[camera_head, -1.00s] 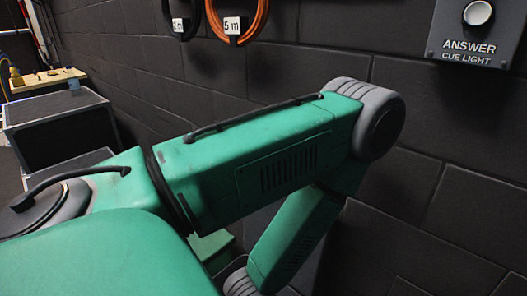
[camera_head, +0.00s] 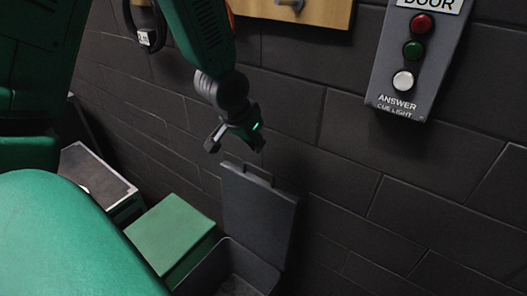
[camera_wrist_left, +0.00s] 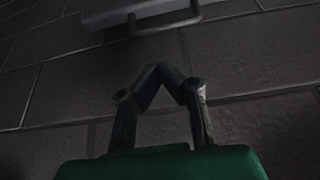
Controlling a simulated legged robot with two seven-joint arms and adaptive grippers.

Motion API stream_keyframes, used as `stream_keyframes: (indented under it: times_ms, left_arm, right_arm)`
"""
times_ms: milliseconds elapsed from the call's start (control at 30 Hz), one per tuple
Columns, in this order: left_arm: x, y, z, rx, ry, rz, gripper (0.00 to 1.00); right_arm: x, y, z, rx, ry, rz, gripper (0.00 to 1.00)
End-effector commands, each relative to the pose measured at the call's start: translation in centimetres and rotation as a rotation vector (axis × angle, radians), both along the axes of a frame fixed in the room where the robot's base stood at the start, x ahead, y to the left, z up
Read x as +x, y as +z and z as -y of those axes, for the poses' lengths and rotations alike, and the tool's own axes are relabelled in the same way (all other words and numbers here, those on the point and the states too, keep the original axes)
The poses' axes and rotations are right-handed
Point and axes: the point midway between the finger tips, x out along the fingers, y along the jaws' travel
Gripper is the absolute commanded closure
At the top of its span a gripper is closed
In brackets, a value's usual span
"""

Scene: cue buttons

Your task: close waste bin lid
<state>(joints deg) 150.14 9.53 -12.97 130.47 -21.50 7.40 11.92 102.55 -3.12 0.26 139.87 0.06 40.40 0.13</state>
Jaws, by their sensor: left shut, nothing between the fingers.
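The waste bin (camera_head: 205,277) is dark grey and stands low against the wall, its opening facing up. Its lid (camera_head: 258,212) is open and stands nearly upright against the wall, with a handle (camera_head: 258,173) at its top edge. My left gripper (camera_head: 235,147) hangs just above the lid's top edge, a little to the left, apart from it. It is shut and empty; its fingertips meet in the left wrist view (camera_wrist_left: 160,70). There, a grey panel with a bar handle (camera_wrist_left: 165,24), seemingly the lid, shows at the top. My right gripper is not in view.
A cue light panel (camera_head: 415,60) and a wooden board (camera_head: 300,12) are on the brick wall (camera_head: 340,160). The wall right of the lid is clear.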

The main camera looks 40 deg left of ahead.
Motion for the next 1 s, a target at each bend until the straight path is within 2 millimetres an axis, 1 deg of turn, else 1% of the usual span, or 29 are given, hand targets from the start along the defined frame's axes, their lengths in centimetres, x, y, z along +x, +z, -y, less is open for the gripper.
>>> stream_keyframes:
  times_ms: [67, 133, 433, 600, 733, 1000]
  left_arm:
    - [0.3, -0.5, -0.1, 0.0, 0.001, -0.001, 1.0]
    - [0.6, -1.4, -0.1, 0.0, 0.0, -0.004, 1.0]
    - [2.8, -6.2, -0.4, 0.001, 0.0, -0.003, 1.0]
    - [3.7, -8.0, -0.5, 0.0, 0.001, 0.0, 1.0]
    - [4.0, -8.7, -0.4, 0.0, 0.001, 0.001, 1.0]
    - [4.1, -8.8, -0.5, 0.0, 0.001, 0.002, 1.0]
  right_arm:
    - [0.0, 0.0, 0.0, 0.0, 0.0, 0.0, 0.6]
    - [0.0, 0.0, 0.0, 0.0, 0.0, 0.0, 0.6]
    - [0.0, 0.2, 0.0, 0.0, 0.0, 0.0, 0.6]
    - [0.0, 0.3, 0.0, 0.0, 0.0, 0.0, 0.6]
    - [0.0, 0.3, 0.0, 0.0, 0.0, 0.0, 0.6]
    - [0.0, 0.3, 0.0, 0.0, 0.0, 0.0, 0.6]
